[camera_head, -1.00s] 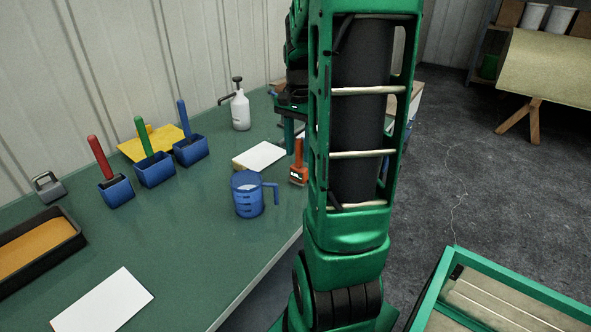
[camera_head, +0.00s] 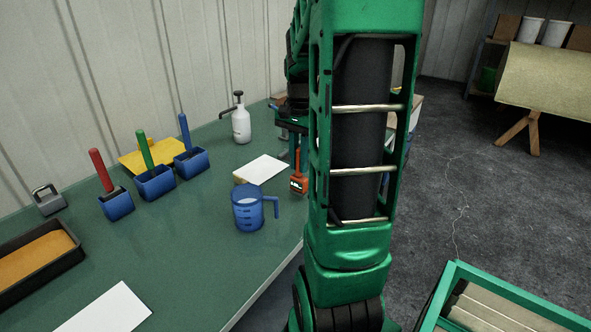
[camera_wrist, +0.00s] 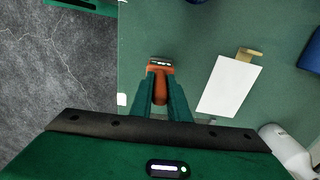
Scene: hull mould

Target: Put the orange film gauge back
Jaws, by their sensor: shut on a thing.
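The orange film gauge (camera_head: 298,184) has an orange handle and a dark-marked, wider head. It hangs head down by the table's right edge, right of the blue measuring jug (camera_head: 248,208). My gripper (camera_head: 297,152) is shut on its handle, partly hidden behind my arm in the head view. In the wrist view, both green fingers of my gripper (camera_wrist: 160,92) flank the handle, and the gauge's head (camera_wrist: 159,64) points away beyond the tips. I cannot tell whether the gauge touches the table.
A white sheet (camera_head: 262,169) with a tan piece at its edge lies close by. A spray bottle (camera_head: 241,124), blue holders with coloured handles (camera_head: 156,182), a yellow item (camera_head: 140,158) and a dark tray (camera_head: 70,254) stand on the green table (camera_head: 180,240). The front middle is clear.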

